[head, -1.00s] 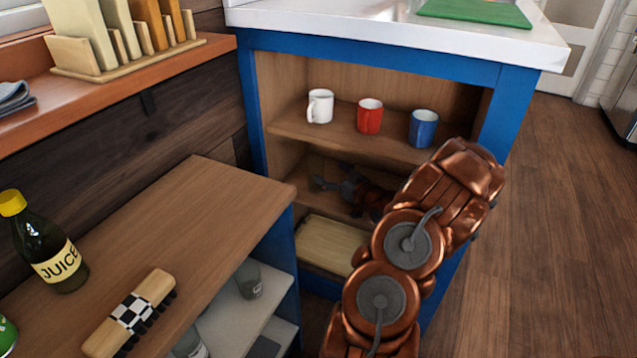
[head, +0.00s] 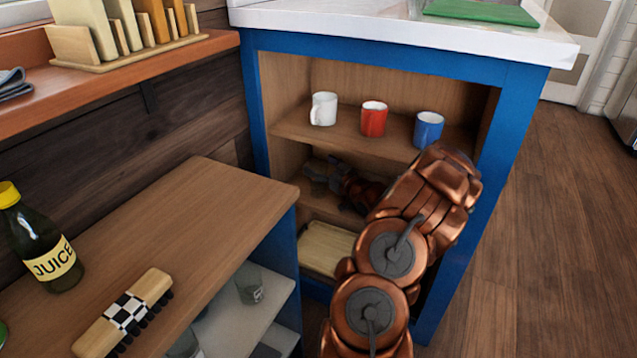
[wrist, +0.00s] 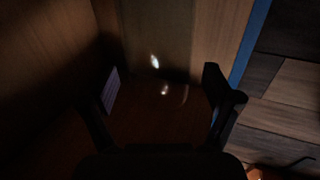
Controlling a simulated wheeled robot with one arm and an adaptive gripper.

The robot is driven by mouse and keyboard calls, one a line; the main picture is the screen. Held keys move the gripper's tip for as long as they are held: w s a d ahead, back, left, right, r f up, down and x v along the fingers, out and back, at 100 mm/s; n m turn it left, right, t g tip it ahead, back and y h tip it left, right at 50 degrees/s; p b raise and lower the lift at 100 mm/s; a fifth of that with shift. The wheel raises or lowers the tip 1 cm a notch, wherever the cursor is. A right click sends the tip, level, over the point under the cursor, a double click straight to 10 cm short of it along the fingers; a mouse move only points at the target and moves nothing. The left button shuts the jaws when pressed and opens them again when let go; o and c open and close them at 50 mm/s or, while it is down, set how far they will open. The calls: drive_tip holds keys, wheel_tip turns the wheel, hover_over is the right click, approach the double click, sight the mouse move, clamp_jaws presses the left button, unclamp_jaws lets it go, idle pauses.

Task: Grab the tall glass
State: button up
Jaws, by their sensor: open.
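In the wrist view a clear, see-through shape that looks like the tall glass (wrist: 156,48) shows as a paler upright band with bright glints, ahead of and between my fingers. Its outline is dim, and I cannot tell whether a finger touches it. My gripper (wrist: 161,92) is open, its dark fingers spread to either side. In the head view my gripper (head: 318,175) reaches into the middle shelf of the blue cabinet (head: 505,150). I cannot make out the glass there.
White (head: 323,108), red (head: 374,118) and blue (head: 428,129) mugs stand on the shelf above my arm. A wooden board (head: 325,248) lies below. At left, a counter (head: 215,200) holds a juice bottle (head: 50,250) and a brush (head: 125,312); a grey cup (head: 249,284) stands beneath.

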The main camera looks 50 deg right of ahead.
drive_tip(key=shift+w, duration=0.45)
clamp_jaws()
idle(0.6)
